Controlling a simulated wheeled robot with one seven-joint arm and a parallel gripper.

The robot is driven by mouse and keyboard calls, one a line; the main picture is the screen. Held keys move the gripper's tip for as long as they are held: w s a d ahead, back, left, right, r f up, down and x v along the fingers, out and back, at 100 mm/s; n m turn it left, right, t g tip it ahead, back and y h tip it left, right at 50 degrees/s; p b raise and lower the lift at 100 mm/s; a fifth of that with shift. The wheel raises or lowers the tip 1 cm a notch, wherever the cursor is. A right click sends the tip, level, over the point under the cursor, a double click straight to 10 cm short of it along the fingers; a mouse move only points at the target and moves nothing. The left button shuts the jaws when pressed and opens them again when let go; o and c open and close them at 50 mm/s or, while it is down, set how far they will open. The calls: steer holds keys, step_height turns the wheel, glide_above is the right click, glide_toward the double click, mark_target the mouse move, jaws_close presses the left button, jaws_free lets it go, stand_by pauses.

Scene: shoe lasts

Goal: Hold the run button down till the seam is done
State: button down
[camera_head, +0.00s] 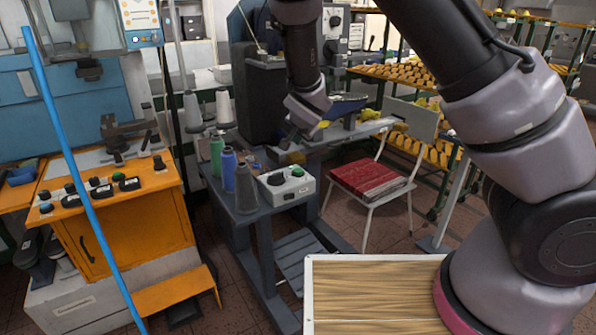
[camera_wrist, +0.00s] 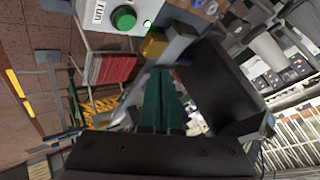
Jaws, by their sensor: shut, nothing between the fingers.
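The white button box (camera_head: 288,190) stands on the dark work table, with a green button (camera_head: 298,172) and a black one (camera_head: 276,180) on top. My gripper (camera_head: 291,149) is above and behind the box, apart from the button. In the wrist view its dark green fingers (camera_wrist: 161,72) are together and hold nothing. The sewing machine (camera_head: 262,100) stands behind; its seam cannot be made out.
Green (camera_head: 216,157) and blue (camera_head: 228,168) thread cones and a dark grey cone (camera_head: 246,188) stand left of the box. A chair with a red seat (camera_head: 368,179) is to the right. A wood-topped surface (camera_head: 380,290) is in front, and an orange cabinet (camera_head: 120,215) at left.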

mark_target(298, 172)
steer(key=shift+f, duration=3.6)
steer(key=shift+f, duration=0.15)
steer(key=shift+f, duration=0.25)
steer(key=shift+f, duration=0.55)
stand_by(0.5)
steer(key=shift+r, duration=0.2)
stand_by(1.1)
steer(key=shift+r, duration=3.3)
